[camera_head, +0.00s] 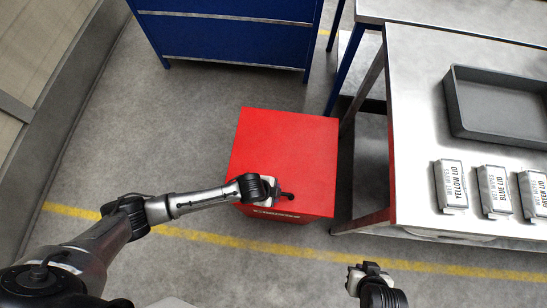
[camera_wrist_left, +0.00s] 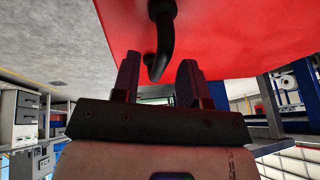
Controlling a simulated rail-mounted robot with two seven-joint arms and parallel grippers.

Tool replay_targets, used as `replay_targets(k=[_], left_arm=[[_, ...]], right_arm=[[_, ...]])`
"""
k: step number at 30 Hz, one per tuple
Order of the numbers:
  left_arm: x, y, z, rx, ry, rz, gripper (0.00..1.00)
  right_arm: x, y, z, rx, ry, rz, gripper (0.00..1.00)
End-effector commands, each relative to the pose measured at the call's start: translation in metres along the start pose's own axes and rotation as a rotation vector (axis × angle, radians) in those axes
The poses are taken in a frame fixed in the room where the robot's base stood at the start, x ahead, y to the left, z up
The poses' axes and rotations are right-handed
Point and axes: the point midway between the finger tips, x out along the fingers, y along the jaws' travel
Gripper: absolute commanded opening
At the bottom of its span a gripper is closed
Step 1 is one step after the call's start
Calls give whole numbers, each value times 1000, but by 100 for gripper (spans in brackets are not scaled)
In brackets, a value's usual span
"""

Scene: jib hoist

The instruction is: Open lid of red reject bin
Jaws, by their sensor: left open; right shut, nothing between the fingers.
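The red reject bin (camera_head: 270,135) stands on the floor in the middle of the head view, its flat red lid down. A black curved handle (camera_head: 287,196) is near the lid's front edge. My left gripper (camera_head: 277,193) is at that front edge beside the handle. In the left wrist view the handle (camera_wrist_left: 162,35) comes off the red lid (camera_wrist_left: 235,30), its tip between the spread fingers of my left gripper (camera_wrist_left: 158,78). I cannot tell whether they touch it. My right gripper (camera_head: 363,268) is shut and empty, low in the head view, apart from the bin.
A metal table (camera_head: 420,90) stands close to the bin's right, with a grey tray (camera_head: 460,125) and several labelled wipes packs, including the yellow lid pack (camera_head: 450,186). A blue cabinet (camera_head: 230,35) stands behind. The floor left of the bin is clear.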

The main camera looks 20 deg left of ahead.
Motion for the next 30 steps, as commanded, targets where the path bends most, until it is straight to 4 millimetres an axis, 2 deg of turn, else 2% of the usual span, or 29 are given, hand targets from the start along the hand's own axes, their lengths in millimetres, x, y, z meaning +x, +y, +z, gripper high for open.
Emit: replay_targets(k=[5, 17, 30], left_arm=[[0, 0, 0, 0, 0, 0, 38], [0, 0, 0, 0, 0, 0, 0], [-4, -1, -2, -2, 0, 5, 0]], right_arm=[[0, 0, 0, 0, 0, 0, 0], [0, -2, 0, 8, 1, -6, 0], [-4, -3, -2, 10, 1, -8, 0]])
